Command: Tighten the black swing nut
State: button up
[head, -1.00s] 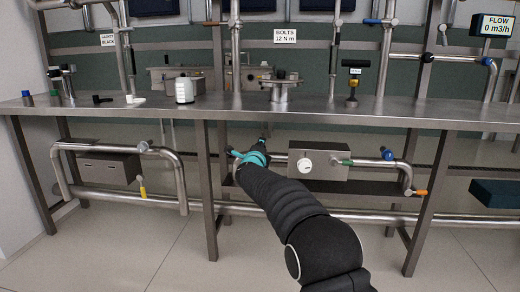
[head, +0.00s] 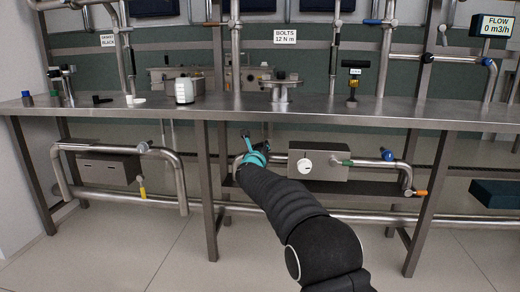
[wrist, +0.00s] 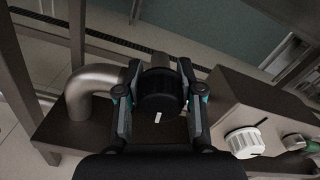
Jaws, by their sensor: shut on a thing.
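The black swing nut (wrist: 158,92) is a round, ribbed black knob with a white mark near its lower edge in the wrist view. It sits on a steel pipe stub behind it. My gripper (wrist: 160,97) is shut on it, with one finger on its left side and one on its right. In the head view, my gripper (head: 256,150) is below the bench top, left of a grey box, with a teal part pointing up. The nut is mostly hidden there by my gripper and arm.
A grey box with a white dial (head: 305,165) stands close to the right of my gripper. A bent steel pipe (wrist: 95,82) runs close on the left. The steel bench top (head: 240,110) is above, and a bench leg (head: 208,190) stands to the left.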

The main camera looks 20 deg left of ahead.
jog(key=shift+m, duration=0.9)
jog(key=o, duration=1.2)
jog(key=shift+s, duration=0.1)
jog(key=v, duration=1.1)
jog(key=shift+s+d, duration=0.2)
jog(key=shift+s, duration=0.15)
